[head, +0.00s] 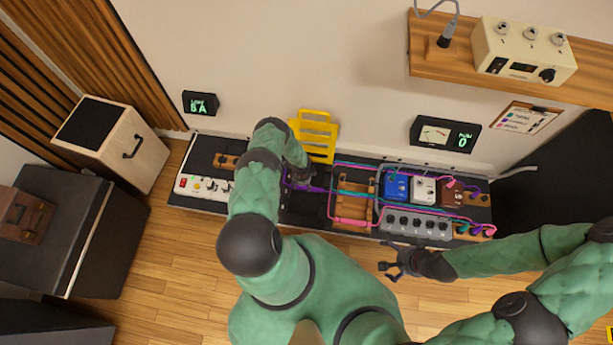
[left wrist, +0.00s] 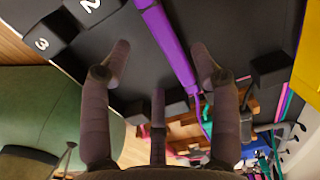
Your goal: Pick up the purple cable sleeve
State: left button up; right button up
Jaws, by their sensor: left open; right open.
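The purple cable sleeve (left wrist: 172,45) is a long purple tube over the dark board in the left wrist view, running from the top edge down toward the middle. In the head view a bit of purple (head: 314,189) shows beside my left gripper (head: 301,178), which hides much of that spot. My left gripper is open, and in the left wrist view its fingers (left wrist: 161,58) spread to either side of the sleeve. I cannot tell whether they touch it. My right gripper (head: 389,268) is open and empty, in front of the board over the wooden floor.
The long pedalboard (head: 207,157) along the wall holds blue, white and brown pedals and a grey multi-knob unit (head: 415,223). Pink and teal cables run over it. A yellow slotted rack (head: 316,134) stands behind my left gripper. A wooden shelf (head: 424,60) juts out at upper right.

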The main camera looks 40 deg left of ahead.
aim_at(302, 188)
pick_arm(q)
jog(key=shift+w+a+f+b, duration=0.1)
jog(key=shift+a+f+b, duration=0.05)
jog(key=shift+f+b, duration=2.2)
jog(key=shift+f+p, duration=0.25)
jog(key=shift+p, duration=0.15)
grip_shut()
